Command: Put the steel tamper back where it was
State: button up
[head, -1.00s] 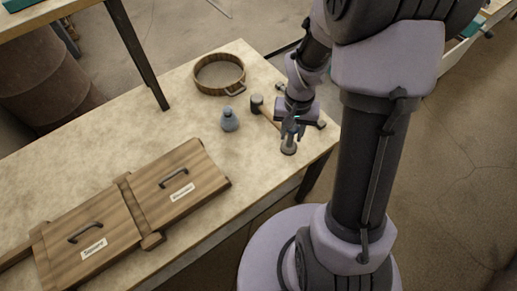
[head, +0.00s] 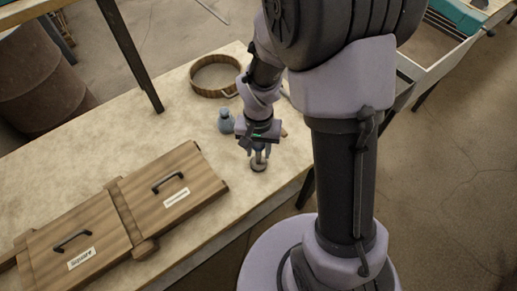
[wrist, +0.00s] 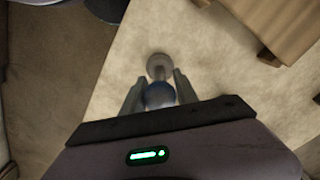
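The steel tamper (head: 258,166) is upright below my gripper (head: 259,153), over the near right part of the table. In the wrist view, the tamper's rounded bluish knob (wrist: 159,96) sits between the two fingers of my gripper (wrist: 160,88), and its round foot (wrist: 158,66) shows beyond them. The gripper is shut on the tamper around the knob. I cannot tell whether the foot touches the table or hangs just above it.
A blue-grey bottle (head: 225,121) stands just left of my gripper. A wooden hoop (head: 216,88) lies behind it. Two lidded wooden boxes (head: 78,228) (head: 165,182) with handles and labels stand at the front left. My arm hides most of a mallet. The table (head: 110,138) is bare behind the boxes.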

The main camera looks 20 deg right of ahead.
jog(key=shift+o, duration=1.3)
notch_tip(320, 180, up, 12)
jog(key=p, duration=0.5)
jog(key=s+a+r+t+y, duration=0.1)
jog(key=s+a+r+t, duration=0.1)
jog(key=s+r, duration=0.4)
jog(key=s+a+r+n+t+y, duration=0.1)
jog(key=s+a+r+t, duration=0.1)
jog(key=s+r, duration=0.5)
notch_tip(320, 180, up, 4)
jog(key=shift+t, duration=0.9)
jog(key=shift+w, duration=0.1)
